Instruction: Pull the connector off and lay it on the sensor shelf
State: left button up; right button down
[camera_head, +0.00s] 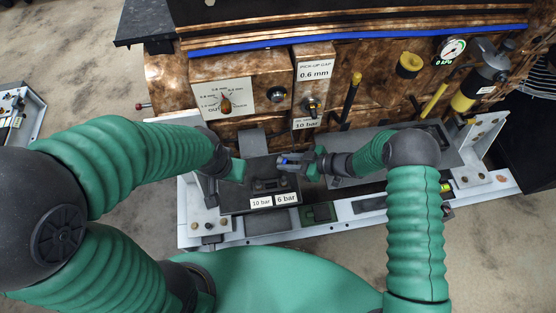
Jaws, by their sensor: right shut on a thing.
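My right gripper (296,162), coming in from the right, is shut on a small dark piece with a blue part (285,160), which seems to be the connector. It is at the back edge of a dark shelf (234,205) labelled 10 bar and 6 bar, apparently the sensor shelf. I cannot tell whether the connector touches the shelf. My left gripper (240,170) is low at the shelf's left end, and its jaws are too small to read. The oil sensor fitting (311,106) stands on the copper panel above a 10 bar label.
A dial plate (226,97) and a gap plate marked 0.6 mm (315,70) are on the copper engine side. A yellow-handled dipstick (351,98), gauge (452,49) and yellow-black cylinder (475,88) stand to the right. A pale frame rail (340,222) runs along the front.

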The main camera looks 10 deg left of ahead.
jog(key=c, duration=1.1)
grip_release()
jog(key=shift+o, duration=0.2)
jog(key=p+v, duration=0.4)
jog(key=v, duration=1.2)
jog(key=shift+d, duration=0.35)
jog(key=shift+s+r, duration=0.1)
jog(key=shift+r, duration=0.05)
